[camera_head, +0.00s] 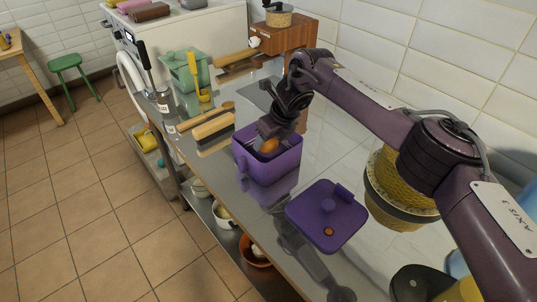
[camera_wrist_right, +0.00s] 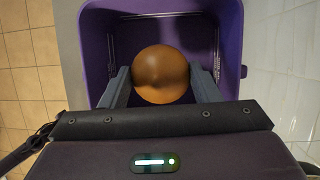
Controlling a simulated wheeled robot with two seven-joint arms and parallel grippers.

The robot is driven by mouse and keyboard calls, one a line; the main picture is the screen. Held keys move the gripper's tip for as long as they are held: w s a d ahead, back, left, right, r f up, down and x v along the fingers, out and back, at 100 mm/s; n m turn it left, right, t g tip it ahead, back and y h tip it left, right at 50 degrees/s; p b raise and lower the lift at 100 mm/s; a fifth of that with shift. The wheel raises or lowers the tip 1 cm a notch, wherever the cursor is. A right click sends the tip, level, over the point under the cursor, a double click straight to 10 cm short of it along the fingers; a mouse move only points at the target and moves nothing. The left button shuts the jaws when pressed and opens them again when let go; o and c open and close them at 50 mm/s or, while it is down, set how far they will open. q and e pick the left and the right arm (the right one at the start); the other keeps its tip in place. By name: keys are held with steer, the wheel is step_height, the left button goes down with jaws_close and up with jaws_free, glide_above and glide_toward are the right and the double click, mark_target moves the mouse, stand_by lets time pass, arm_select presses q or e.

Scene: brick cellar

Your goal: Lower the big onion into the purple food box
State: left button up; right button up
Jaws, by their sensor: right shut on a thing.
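The big onion (camera_head: 269,146) is round and orange-brown. My right gripper (camera_head: 268,140) is shut on it, and both fingers press its sides in the right wrist view (camera_wrist_right: 160,82). The purple food box (camera_head: 268,166) stands open and upright on the steel counter. The gripper points down, with the onion at the box's mouth, inside the outline of its walls. In the right wrist view the box's rim (camera_wrist_right: 232,60) surrounds the onion, and the box floor shows beyond it. I cannot tell how far the onion is above the floor. My left gripper is not in view.
The purple lid (camera_head: 327,214) lies on the counter (camera_head: 335,150) near the box. A wooden brush (camera_head: 213,127) and a green container (camera_head: 184,70) are behind it on the left. A yellow basket (camera_head: 398,185) stands to the right. The counter edge runs close by on the left.

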steer(key=shift+f+b, duration=1.7)
steer(key=shift+f, duration=0.6)
stand_by(1.3)
steer(key=o, duration=1.1)
